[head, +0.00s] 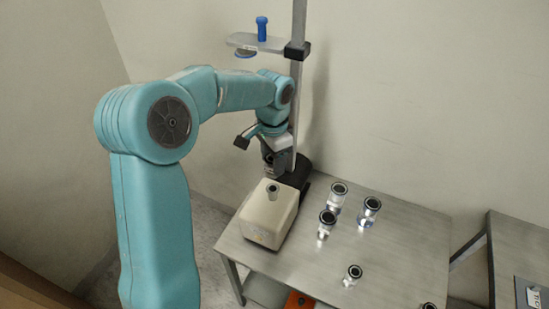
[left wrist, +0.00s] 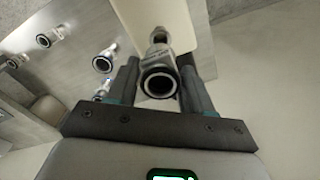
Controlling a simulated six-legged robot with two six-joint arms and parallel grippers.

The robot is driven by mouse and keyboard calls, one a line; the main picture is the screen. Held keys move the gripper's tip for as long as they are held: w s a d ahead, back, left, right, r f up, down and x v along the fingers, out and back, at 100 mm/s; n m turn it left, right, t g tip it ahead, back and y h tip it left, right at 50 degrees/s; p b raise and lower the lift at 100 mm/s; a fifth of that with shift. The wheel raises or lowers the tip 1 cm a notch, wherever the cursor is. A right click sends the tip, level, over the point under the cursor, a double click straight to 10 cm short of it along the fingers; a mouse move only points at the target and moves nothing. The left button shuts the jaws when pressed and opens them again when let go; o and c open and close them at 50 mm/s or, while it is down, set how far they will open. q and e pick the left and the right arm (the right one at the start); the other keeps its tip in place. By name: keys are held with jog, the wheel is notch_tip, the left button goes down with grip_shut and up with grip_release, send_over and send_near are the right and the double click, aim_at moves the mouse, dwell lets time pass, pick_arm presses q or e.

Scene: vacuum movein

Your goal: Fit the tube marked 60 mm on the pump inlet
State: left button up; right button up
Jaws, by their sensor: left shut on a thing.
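The pump is a cream box (head: 266,222) at the table's left back, with a round metal inlet (head: 272,190) on top. My left gripper (head: 272,160) is just above and behind that inlet in the head view. A metallic part (left wrist: 158,38) shows beyond the tube, against the cream pump; I cannot tell whether tube and inlet touch. Similar tubes stand upright on the table (head: 338,195), (head: 369,211), (head: 327,223), (head: 352,275). No length mark is legible. My right gripper is not in view.
A tall metal post (head: 298,80) behind the pump carries a small shelf (head: 275,43) with a blue piece (head: 262,27). The table (head: 400,235) is clear between the tubes. A second table (head: 515,240) with a labelled item (head: 533,296) stands at right.

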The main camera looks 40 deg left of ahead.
pick_arm(q)
notch_tip(320, 180, down, 5)
jog(key=b, duration=0.3)
jog(key=shift+r, duration=0.15)
jog(key=shift+w+f+b, duration=0.15)
jog(key=shift+f+b, duration=0.3)
jog(key=shift+f, duration=0.05)
jog(key=shift+r, duration=0.1)
dwell(0.4)
jog(key=shift+f+b, duration=0.3)
jog(key=shift+f, duration=0.35)
dwell(0.8)
jog(key=o, duration=1.2)
notch_tip(320, 180, up, 16)
jog(key=shift+r+p, duration=0.25)
jog(key=shift+p, duration=0.55)
